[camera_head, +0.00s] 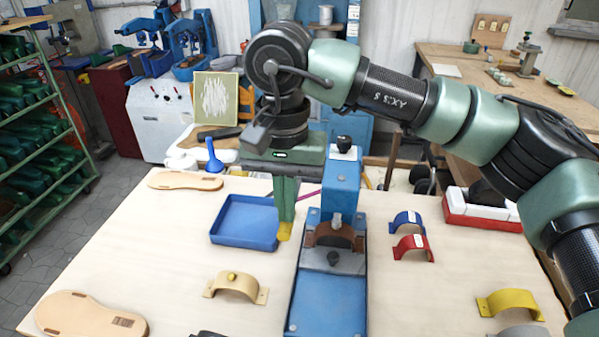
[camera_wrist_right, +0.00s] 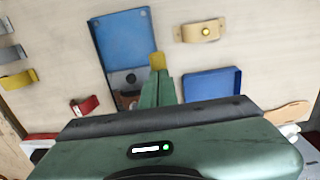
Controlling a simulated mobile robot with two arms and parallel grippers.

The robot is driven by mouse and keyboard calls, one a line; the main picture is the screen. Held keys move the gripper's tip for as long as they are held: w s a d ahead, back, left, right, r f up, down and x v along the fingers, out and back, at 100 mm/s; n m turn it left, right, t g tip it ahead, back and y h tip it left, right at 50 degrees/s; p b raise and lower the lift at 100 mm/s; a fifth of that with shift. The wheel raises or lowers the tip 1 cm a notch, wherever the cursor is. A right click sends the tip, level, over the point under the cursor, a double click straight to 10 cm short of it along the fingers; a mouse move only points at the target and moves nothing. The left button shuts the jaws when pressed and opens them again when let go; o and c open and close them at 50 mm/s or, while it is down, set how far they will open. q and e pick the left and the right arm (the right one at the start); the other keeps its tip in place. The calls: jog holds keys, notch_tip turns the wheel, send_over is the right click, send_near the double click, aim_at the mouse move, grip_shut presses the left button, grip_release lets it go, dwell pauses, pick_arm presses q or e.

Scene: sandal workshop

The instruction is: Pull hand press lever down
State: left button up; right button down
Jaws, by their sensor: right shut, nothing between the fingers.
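The blue hand press (camera_head: 342,190) stands in the middle of the table, with a long blue base plate (camera_head: 328,300) toward me. A black knob (camera_head: 343,143) sits at its top; I cannot clearly make out the lever arm. A brown curved strap (camera_head: 335,237) lies in the press. My right gripper (camera_head: 284,232) points down just left of the press column, its green fingers shut and empty, with yellow at the tips. It appears apart from the press. In the right wrist view the shut fingers (camera_wrist_right: 157,66) show beside the press plate (camera_wrist_right: 120,38). My left gripper is not in view.
A blue tray (camera_head: 232,240) lies left of the press. Blue (camera_head: 406,221) and red (camera_head: 412,246) straps lie right, a yellow strap (camera_head: 510,303) farther right, and a tan strap (camera_head: 236,286) front left. Sandal soles (camera_head: 90,317) lie left.

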jog(key=shift+f+b, duration=0.5)
jog(key=shift+f, duration=0.25)
jog(key=w+r+p, duration=0.3)
jog(key=r+p, duration=0.7)
jog(key=r, duration=0.2)
jog(key=shift+w+d+r, duration=0.15)
jog(key=shift+d+r, duration=0.15)
jog(key=shift+d, duration=0.05)
